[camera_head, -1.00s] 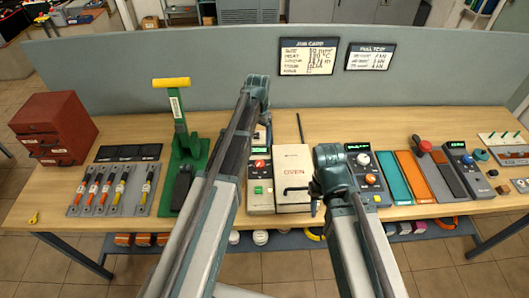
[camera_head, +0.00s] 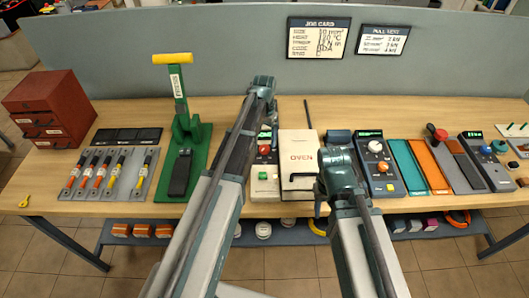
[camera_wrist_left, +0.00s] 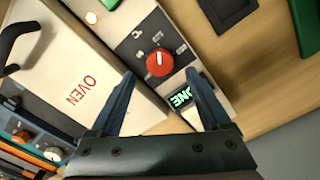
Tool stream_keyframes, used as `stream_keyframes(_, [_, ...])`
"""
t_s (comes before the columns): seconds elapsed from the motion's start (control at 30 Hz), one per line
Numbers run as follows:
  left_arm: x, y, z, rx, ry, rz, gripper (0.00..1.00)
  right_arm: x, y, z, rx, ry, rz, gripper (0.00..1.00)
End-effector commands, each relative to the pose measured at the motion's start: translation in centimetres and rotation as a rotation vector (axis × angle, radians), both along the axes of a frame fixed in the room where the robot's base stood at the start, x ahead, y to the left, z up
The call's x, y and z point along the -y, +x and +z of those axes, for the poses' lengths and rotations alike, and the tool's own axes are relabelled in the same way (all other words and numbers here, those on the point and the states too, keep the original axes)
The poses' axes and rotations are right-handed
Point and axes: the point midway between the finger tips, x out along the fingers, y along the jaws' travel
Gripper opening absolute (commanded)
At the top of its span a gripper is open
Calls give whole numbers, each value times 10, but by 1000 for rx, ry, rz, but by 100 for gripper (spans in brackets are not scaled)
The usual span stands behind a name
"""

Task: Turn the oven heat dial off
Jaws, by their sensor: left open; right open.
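The white oven (camera_head: 301,151) stands mid-bench, marked OVEN; its top also shows in the left wrist view (camera_wrist_left: 60,75). On the control panel beside it is a round red dial (camera_wrist_left: 158,62) with a white pointer mark. The dial also shows in the head view (camera_head: 264,150). A lit green display (camera_wrist_left: 181,98) is partly hidden by a finger. My left gripper (camera_wrist_left: 160,75) is open and empty, its fingertips on either side of the dial in the picture; contact cannot be told. My right gripper (camera_head: 322,205) is at the oven's right front; its fingers are hardly visible.
A green press (camera_head: 187,155) with a yellow handle and a red drawer cabinet (camera_head: 50,110) stand to the left. A grey device with a white knob (camera_head: 377,165) and coloured trays stand to the right. A grey partition (camera_head: 200,75) closes off the back.

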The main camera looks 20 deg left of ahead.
Motion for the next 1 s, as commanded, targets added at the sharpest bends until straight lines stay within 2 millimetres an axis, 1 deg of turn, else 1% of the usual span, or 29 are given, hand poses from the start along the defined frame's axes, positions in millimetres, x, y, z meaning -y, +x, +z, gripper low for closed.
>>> stream_keyframes(0.03, [0, 0, -15, 0, 0, 0, 81, 0, 0, -15, 0, 0, 0, 50])
stream_keyframes(0.2, [0, 0, -37, 0, 0, 0, 81, 0, 0, -37, 0, 0, -1, 50])
stream_keyframes(0.27, [0, 0, -42, 0, 0, 0, 81, 0, 0, -42, 0, 0, -1, 50])
stream_keyframes(0.4, [0, 0, -47, 0, 0, 0, 81, 0, 0, -47, 0, 0, -1, 50])
stream_keyframes(0.67, [0, 0, -46, 0, 0, 0, 81, 0, 0, -46, 0, 0, -1, 50])
stream_keyframes(0.77, [0, 0, -46, 0, 0, 0, 65, 0, 0, -46, 0, 0, -1, 50])
stream_keyframes(0.8, [0, 0, -46, 0, 0, 0, 57, 0, 0, -46, 0, 0, -1, 50])
stream_keyframes(0.87, [0, 0, -46, 0, 0, 0, 47, 0, 0, -46, 0, 0, -1, 50])
stream_keyframes(1.0, [0, 0, -46, 0, 0, 0, 21, 0, 0, -46, 0, 0, -1, 50])
